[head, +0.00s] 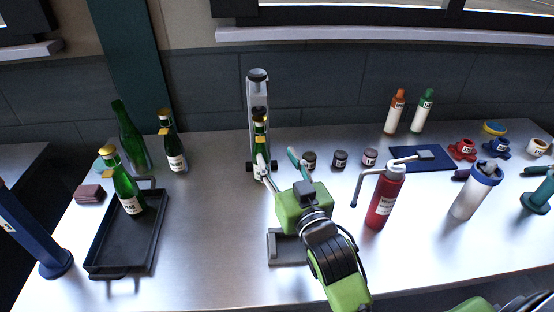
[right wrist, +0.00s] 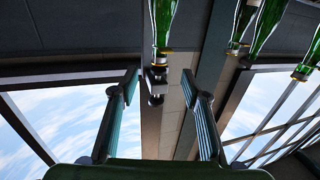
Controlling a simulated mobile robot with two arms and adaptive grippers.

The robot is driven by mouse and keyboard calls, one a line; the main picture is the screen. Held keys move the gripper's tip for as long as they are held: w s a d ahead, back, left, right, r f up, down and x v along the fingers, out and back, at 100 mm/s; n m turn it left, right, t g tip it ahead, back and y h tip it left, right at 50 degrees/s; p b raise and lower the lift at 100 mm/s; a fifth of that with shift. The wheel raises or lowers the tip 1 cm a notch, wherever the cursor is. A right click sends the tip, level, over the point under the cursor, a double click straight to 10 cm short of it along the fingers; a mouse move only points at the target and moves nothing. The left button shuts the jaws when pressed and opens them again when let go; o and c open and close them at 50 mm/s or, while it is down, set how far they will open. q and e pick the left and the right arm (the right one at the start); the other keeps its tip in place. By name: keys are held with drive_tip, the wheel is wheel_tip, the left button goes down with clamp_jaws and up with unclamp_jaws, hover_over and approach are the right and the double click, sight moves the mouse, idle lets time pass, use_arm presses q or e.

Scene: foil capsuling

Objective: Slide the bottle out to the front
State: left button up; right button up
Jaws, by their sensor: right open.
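A green bottle (head: 260,132) with a gold top stands upright in the grey foil-capsuling machine (head: 257,88) at the back middle of the table. Its lower part is partly hidden by my right gripper's finger. My right gripper (head: 278,162) is open and empty, in front of the bottle and slightly to its right. In the right wrist view, which looks upside down, the bottle (right wrist: 162,20) shows beyond the open fingers (right wrist: 160,84), with its gold end towards a dark and silver machine part (right wrist: 156,84). I see no contact. My left gripper is not in view.
Several green bottles stand at left, one in a black tray (head: 98,238). Small dark jars (head: 340,159) stand right of the machine. A red extinguisher-like bottle (head: 384,200) and a white shaker (head: 468,200) stand right of my arm. The table between tray and machine is clear.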

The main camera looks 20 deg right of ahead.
sight(262, 131)
drive_tip(key=w+p, duration=0.1)
drive_tip(key=w, duration=0.6)
drive_tip(key=shift+w+d, duration=0.1)
drive_tip(key=shift+w, duration=0.05)
drive_tip(key=w+p, duration=0.1)
drive_tip(key=w, duration=0.4)
drive_tip(key=shift+w+f, duration=0.1)
drive_tip(key=shift+w, duration=0.1)
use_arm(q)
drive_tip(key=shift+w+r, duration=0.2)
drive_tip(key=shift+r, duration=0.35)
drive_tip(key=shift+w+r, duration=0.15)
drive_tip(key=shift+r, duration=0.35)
use_arm(e)
drive_tip(key=shift+w, duration=0.75)
clamp_jaws()
